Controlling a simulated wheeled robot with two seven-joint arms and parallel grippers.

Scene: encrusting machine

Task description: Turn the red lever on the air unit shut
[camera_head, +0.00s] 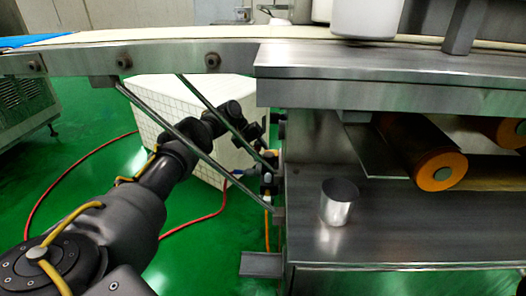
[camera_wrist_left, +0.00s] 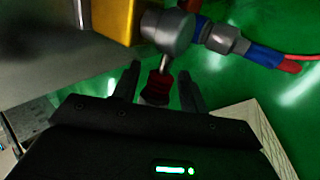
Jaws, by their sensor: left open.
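My left gripper (camera_wrist_left: 159,80) is open, with one finger on each side of the lever and visible gaps between. In the head view, my left arm reaches from the lower left to the air unit (camera_head: 267,183) at the machine's side. The lever cannot be made out there, and the left fingertips are hard to see. My right gripper is not in view.
Slanted metal struts (camera_head: 175,128) cross in front of my left arm. A white tiled box (camera_head: 165,95) stands behind it. A red hose (camera_head: 95,150) lies on the green floor. A metal cup (camera_head: 339,203) stands on the machine's lower shelf (camera_head: 420,240), near orange-ended rollers (camera_head: 440,172).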

